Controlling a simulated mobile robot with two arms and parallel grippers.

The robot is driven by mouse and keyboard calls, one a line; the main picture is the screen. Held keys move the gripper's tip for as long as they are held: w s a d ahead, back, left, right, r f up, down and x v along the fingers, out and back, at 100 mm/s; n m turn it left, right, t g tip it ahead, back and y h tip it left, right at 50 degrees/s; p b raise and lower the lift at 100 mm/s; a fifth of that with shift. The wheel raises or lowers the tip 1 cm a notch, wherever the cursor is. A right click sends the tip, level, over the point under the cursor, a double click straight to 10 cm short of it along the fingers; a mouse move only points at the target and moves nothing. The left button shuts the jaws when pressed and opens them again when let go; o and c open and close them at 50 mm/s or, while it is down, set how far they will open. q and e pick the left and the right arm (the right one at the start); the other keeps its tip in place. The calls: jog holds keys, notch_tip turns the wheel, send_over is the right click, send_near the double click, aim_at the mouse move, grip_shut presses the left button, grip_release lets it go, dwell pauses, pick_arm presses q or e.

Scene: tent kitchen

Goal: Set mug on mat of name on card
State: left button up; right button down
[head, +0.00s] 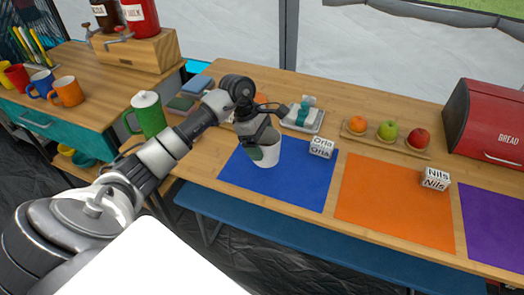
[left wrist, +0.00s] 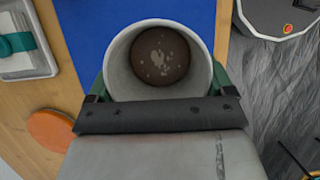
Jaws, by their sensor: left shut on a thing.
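A white mug (head: 270,147) is upright over the blue mat (head: 300,185), near its left side. My left gripper (head: 262,148) is shut on the mug, with its fingers on either side. In the left wrist view, I look down into the mug (left wrist: 120,75), whose inside shows a dark brown round area with pale specks. I cannot tell if the mug's base touches the mat. A name card reading "Orla" (head: 321,147) stands on the blue mat's back right part. A card reading "Nils" (head: 435,179) stands on the orange mat (head: 385,205). My right gripper is out of view.
A purple mat (head: 490,225) lies at the right. Behind the mats are a fruit board (head: 385,142), a red bread box (head: 490,125) and a tray (head: 303,119). A green pitcher (head: 148,113) stands at the left. Several coloured mugs, one orange (head: 69,91), stand on the side counter.

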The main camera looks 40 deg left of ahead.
pick_arm(q)
jog(key=shift+w+a+f, duration=0.3)
jog(key=shift+w, duration=0.1)
jog(key=shift+f, duration=1.95)
jog(key=shift+f, duration=0.15)
jog(key=o, duration=0.9)
jog(key=shift+c, duration=0.2)
